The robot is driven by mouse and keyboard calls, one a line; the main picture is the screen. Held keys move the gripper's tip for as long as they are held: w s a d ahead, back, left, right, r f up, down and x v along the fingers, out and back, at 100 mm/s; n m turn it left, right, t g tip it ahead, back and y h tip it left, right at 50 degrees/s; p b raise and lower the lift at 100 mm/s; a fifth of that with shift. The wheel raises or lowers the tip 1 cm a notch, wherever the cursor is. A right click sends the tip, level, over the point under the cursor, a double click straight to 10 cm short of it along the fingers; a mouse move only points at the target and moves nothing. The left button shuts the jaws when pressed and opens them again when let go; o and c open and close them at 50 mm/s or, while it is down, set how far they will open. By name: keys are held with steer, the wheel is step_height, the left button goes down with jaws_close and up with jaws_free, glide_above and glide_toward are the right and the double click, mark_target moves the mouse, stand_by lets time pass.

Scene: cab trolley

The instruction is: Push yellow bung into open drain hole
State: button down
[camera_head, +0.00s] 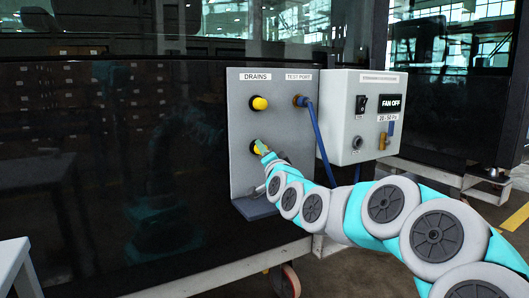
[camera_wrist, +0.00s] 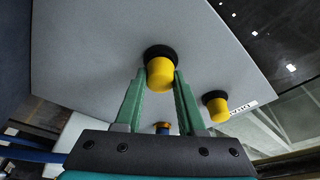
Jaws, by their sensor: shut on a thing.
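A yellow bung (camera_head: 257,147) is at the lower drain on the grey panel (camera_head: 241,176). In the wrist view this bung (camera_wrist: 160,74) sits against a black ring (camera_wrist: 159,52), its front end standing out; how deep it goes in cannot be told. My gripper (camera_head: 264,151) is at the lower drain, and in the wrist view its green fingers (camera_wrist: 160,80) are shut on the sides of the bung. A second yellow bung (camera_head: 260,103) is in the upper drain, below the DRAINS label; it also shows in the wrist view (camera_wrist: 215,108). The lower hole itself is hidden.
To the right, a test port (camera_head: 299,100) carries a blue hose (camera_head: 319,140) hanging close to my arm. A grey control box (camera_head: 342,118) with a FAN OFF display stands beside it. A small ledge (camera_head: 254,208) juts out below. A white table corner (camera_head: 14,255) is at lower left.

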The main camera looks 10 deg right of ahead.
steer(key=shift+w, duration=0.15)
steer(key=shift+c, duration=2.1)
jaws_free()
steer(key=s+f, duration=0.1)
steer(key=s, duration=0.6)
steer(key=shift+s+d+b, duration=0.3)
steer(key=shift+s, duration=0.05)
steer(key=shift+f, duration=0.1)
steer(key=o, duration=0.4)
